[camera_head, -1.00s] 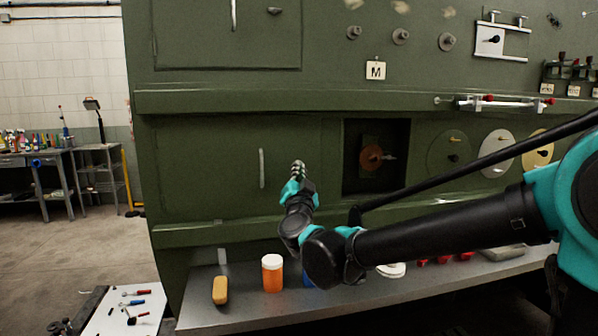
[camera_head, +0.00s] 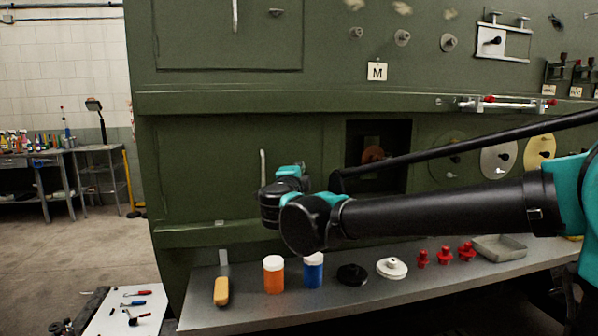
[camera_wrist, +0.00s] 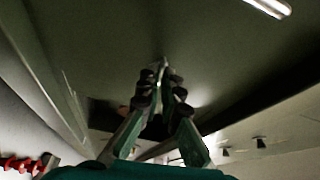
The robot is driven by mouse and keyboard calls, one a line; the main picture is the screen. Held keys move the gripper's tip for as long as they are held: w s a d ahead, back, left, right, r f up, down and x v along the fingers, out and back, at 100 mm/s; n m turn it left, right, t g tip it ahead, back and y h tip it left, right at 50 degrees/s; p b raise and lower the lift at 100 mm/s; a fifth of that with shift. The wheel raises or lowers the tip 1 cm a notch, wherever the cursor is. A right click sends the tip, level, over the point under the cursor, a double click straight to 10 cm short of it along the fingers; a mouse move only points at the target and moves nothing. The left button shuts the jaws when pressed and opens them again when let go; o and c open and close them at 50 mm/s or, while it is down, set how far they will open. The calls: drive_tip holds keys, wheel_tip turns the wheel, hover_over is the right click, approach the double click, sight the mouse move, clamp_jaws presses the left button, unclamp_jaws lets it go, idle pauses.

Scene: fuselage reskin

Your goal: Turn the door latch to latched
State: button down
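The lower green door (camera_head: 215,165) has an upright pale handle (camera_head: 262,163); no latch on it is visible, and my wrist covers the area right of the handle. The upper door (camera_head: 200,35) carries a small dark latch (camera_head: 276,12) beside its own handle (camera_head: 235,15). My gripper (camera_wrist: 163,66) is in front of the lower door; its fingers are hidden behind my wrist in the head view. In the wrist view the fingers converge and look shut at the tips, close to a dark green surface. I cannot tell whether they touch anything.
A square recess (camera_head: 402,135) with an orange-brown disc (camera_head: 373,154) lies right of the door. Below, a grey shelf (camera_head: 245,312) holds an orange jar (camera_head: 273,276), a blue jar (camera_head: 313,273), a black part (camera_head: 352,275), a white part (camera_head: 391,268) and red parts (camera_head: 443,256).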

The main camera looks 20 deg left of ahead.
drive_tip(key=shift+m+g, duration=0.3)
drive_tip(key=shift+m, duration=0.3)
drive_tip(key=c, duration=1.7)
unclamp_jaws()
drive_tip(key=shift+c, duration=0.2)
drive_tip(key=s+d, duration=0.2)
drive_tip(key=s, duration=1)
